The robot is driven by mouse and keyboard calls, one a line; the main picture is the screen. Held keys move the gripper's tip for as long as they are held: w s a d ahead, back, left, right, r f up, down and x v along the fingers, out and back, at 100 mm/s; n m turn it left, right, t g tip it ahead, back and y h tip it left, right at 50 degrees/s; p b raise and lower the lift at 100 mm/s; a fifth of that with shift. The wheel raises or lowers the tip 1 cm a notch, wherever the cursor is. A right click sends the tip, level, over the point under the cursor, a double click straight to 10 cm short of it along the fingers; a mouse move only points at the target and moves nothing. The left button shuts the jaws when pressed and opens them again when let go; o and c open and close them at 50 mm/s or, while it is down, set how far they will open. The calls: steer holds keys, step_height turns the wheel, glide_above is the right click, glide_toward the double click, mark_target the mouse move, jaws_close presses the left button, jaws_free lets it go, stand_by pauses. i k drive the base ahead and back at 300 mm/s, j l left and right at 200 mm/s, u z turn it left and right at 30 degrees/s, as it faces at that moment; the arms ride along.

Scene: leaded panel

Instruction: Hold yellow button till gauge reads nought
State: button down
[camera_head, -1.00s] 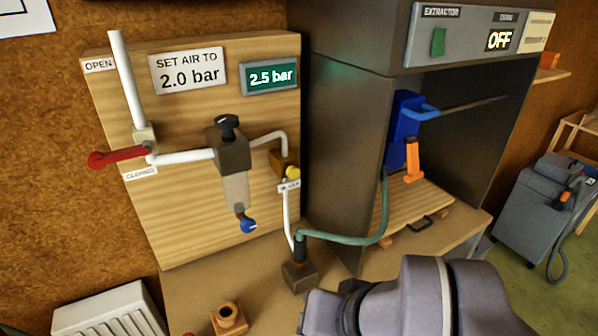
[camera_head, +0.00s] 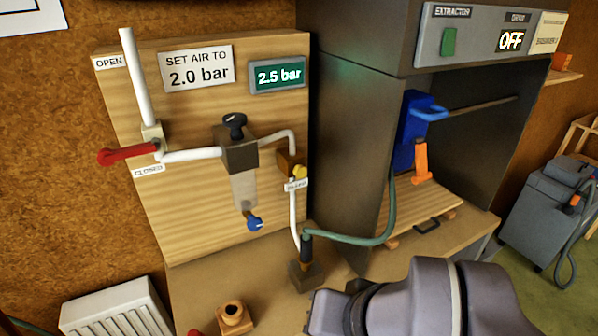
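The yellow button (camera_head: 299,171) sits on a small brown block on the air line, at the right edge of the wooden panel, with a small white label below it. The gauge (camera_head: 278,76) is a green display at the panel's upper right and reads 2.5 bar. A sign (camera_head: 197,68) beside it says set air to 2.0 bar. My arm shows at the bottom right, below the panel and in front of the bench. My gripper's fingers are not in view, and nothing of mine touches the button.
A red lever (camera_head: 127,155) lies toward the left, near the closed label. A regulator with a black knob (camera_head: 235,124) hangs mid-panel. A green hose (camera_head: 365,240) runs into the extractor cabinet (camera_head: 345,130). A wooden block (camera_head: 233,318) stands on the bench front.

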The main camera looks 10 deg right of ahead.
mark_target(300, 171)
steer(key=j+z, duration=0.25)
steer(key=z, duration=0.15)
steer(key=i+j+z, duration=0.1)
steer(key=j+z, duration=0.5)
steer(key=z, duration=0.25)
